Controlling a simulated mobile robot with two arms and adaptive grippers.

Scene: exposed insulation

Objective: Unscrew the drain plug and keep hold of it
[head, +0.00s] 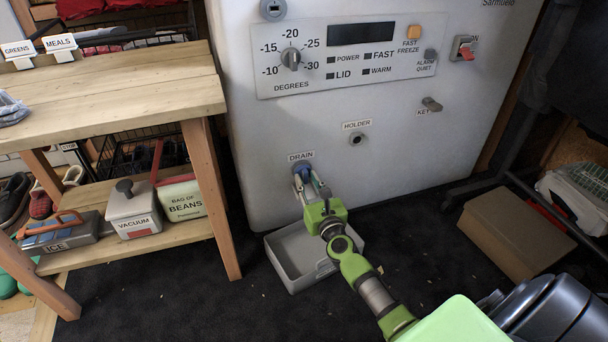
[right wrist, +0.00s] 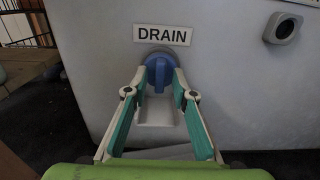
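The blue drain plug (right wrist: 160,72) sits in the white front of the chest below the DRAIN label; it also shows in the head view (head: 302,169). My right gripper (right wrist: 161,78) reaches up to it from the front, with one fingertip on each side of the plug. Whether the fingertips press on it or stand just clear cannot be told. The right gripper also shows in the head view (head: 308,183). My left gripper is not in view.
A grey tray (head: 285,262) lies on the dark floor under the drain. The holder socket (head: 356,139) is up and right of it. A wooden bench (head: 110,90) stands left, and a cardboard box (head: 515,235) right.

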